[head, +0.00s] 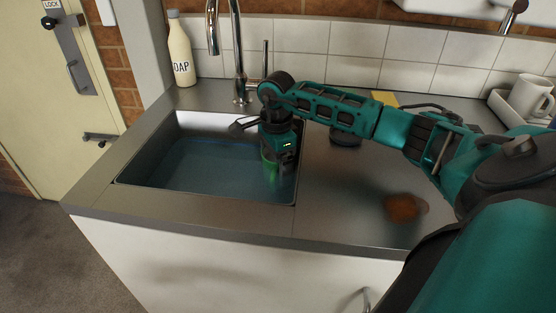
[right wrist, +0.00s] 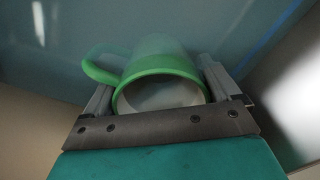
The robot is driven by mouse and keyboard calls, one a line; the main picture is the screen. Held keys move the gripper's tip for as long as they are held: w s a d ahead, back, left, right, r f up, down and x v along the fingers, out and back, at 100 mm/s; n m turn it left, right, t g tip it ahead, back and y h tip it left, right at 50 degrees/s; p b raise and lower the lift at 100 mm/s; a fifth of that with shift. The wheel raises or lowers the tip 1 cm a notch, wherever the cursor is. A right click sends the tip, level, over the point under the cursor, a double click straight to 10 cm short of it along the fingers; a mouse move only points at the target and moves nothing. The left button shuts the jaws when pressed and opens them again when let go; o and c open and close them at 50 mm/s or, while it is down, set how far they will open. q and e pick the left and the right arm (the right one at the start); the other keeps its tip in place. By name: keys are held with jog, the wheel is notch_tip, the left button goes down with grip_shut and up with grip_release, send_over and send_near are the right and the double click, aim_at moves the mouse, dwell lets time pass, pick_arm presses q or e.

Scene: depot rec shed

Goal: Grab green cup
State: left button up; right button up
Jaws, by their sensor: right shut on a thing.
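The green cup (right wrist: 158,72) shows large in the right wrist view, with its handle on the left and its pale inside facing the camera. My right gripper (right wrist: 157,98) has a finger on each side of the cup and is shut on it. In the head view my right gripper (head: 273,170) reaches down into the right part of the sink (head: 160,185), which holds bluish water. Only a small green part of the cup (head: 268,166) shows there, the rest being hidden by the gripper. My left gripper is in neither view.
A tall tap (head: 239,55) stands behind the sink. A cream bottle (head: 180,50) stands at the back left. A brown-orange thing (head: 404,208) lies on the steel counter (head: 335,215) right of the sink. White mugs (head: 529,95) stand in a tray at the far right.

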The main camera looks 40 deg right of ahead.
jog(key=c, duration=0.4)
jog(key=shift+r, duration=0.1)
jog(key=shift+c, duration=0.2)
